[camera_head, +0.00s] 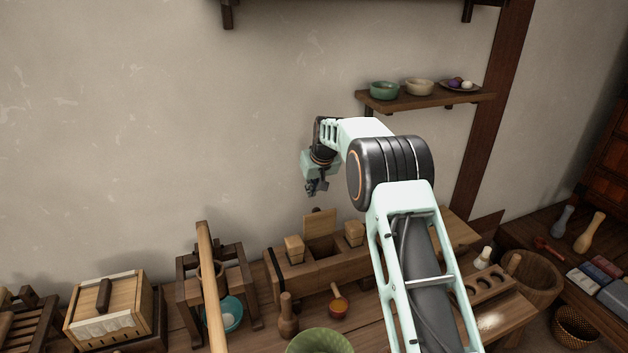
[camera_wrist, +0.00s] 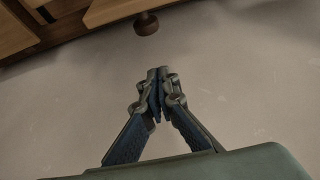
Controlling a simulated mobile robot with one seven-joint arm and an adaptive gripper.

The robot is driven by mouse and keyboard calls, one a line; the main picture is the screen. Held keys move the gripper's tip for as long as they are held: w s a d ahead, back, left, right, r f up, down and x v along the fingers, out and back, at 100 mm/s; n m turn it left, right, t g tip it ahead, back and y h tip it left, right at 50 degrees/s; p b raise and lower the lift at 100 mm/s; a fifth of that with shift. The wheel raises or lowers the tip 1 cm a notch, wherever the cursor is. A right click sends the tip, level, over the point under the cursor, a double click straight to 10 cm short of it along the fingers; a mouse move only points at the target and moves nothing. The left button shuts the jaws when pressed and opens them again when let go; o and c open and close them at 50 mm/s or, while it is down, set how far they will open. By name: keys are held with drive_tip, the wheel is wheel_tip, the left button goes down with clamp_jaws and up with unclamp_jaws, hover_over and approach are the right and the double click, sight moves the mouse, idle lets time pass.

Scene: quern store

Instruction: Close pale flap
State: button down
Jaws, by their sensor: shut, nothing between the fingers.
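The pale flap (camera_head: 320,222) stands raised, roughly upright, at the back of a long brown wooden box (camera_head: 289,279) on the bench. In front of it is a dark open compartment (camera_head: 323,248). A pale block-like piece (camera_head: 294,247) sits on the box to the left of the opening, and another (camera_head: 354,233) to the right. My gripper (camera_head: 313,190) hangs in the air above the flap, apart from it, near the wall. In the wrist view its fingers (camera_wrist: 160,76) are together and empty. I cannot identify the flap in the wrist view.
A wooden shelf (camera_head: 430,101) with bowls is fixed to the wall at right. A wooden frame with a long pale pole (camera_head: 208,270) stands left of the box. A dark pestle (camera_head: 287,318), a ladle (camera_head: 338,305) and a green bowl (camera_head: 320,343) stand in front.

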sight(318, 221)
drive_tip(key=shift+s+d+f+p, duration=0.3)
drive_tip(key=shift+s+f, duration=0.15)
drive_tip(key=shift+s, duration=0.35)
drive_tip(key=shift+s+d+f+p, duration=0.25)
drive_tip(key=shift+s+f, duration=0.2)
drive_tip(key=shift+s, duration=0.3)
drive_tip(key=shift+d+f+b, duration=0.1)
drive_tip(key=shift+f+b, duration=0.1)
drive_tip(key=shift+b, duration=0.6)
